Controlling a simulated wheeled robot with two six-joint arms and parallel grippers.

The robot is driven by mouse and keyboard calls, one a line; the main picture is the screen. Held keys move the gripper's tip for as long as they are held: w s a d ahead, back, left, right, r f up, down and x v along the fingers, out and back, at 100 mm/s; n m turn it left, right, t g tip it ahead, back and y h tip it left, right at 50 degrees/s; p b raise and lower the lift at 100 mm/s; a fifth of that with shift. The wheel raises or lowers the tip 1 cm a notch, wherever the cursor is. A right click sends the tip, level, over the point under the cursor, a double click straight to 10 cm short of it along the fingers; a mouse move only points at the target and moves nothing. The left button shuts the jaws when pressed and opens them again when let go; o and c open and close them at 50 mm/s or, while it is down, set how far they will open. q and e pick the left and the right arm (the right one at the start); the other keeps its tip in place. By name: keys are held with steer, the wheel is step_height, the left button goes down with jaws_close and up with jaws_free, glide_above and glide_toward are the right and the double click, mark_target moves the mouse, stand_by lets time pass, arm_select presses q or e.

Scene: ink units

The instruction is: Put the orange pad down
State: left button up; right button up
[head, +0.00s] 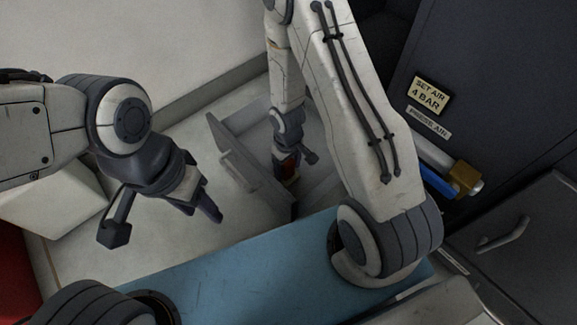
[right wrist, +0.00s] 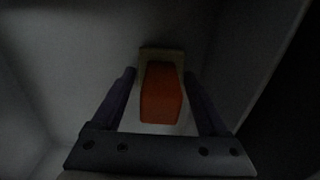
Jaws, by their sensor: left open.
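The orange pad (right wrist: 161,94), with a tan end, sits between the two fingers of my right gripper (right wrist: 161,75) in the dark right wrist view. The fingertips close in on the sides of the tan end. In the head view my right gripper (head: 290,165) points down inside a grey open-topped compartment, and a small bit of the orange pad (head: 289,168) shows at it. Whether the pad touches the floor of the compartment cannot be told. My left gripper (head: 205,205) is open and empty above the pale floor at the left.
A blue surface (head: 240,265) lies in front. A dark cabinet (head: 500,85) with labels and a brass fitting (head: 463,178) is at the right. A white box (head: 60,205) is behind the left arm.

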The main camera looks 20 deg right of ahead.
steer(key=shift+r, duration=0.1)
step_height(320, 180, up, 12)
steer(key=p, duration=1.2)
steer(key=shift+r, duration=0.15)
steer(key=s+a+r+n, duration=0.15)
steer(key=a+r, duration=0.25)
steer(key=r, duration=0.4)
steer(key=s+a+r, duration=0.2)
steer(key=a+r, duration=0.3)
steer(key=r, duration=0.3)
steer(key=s+a+r+n+y, duration=0.1)
steer(key=s+a+r, duration=0.2)
steer(key=s+r, duration=0.8)
steer(key=s, duration=0.3)
steer(key=shift+s+a+r+n, duration=0.15)
steer(key=shift+a+r+n, duration=0.05)
steer(key=shift+r+n, duration=0.2)
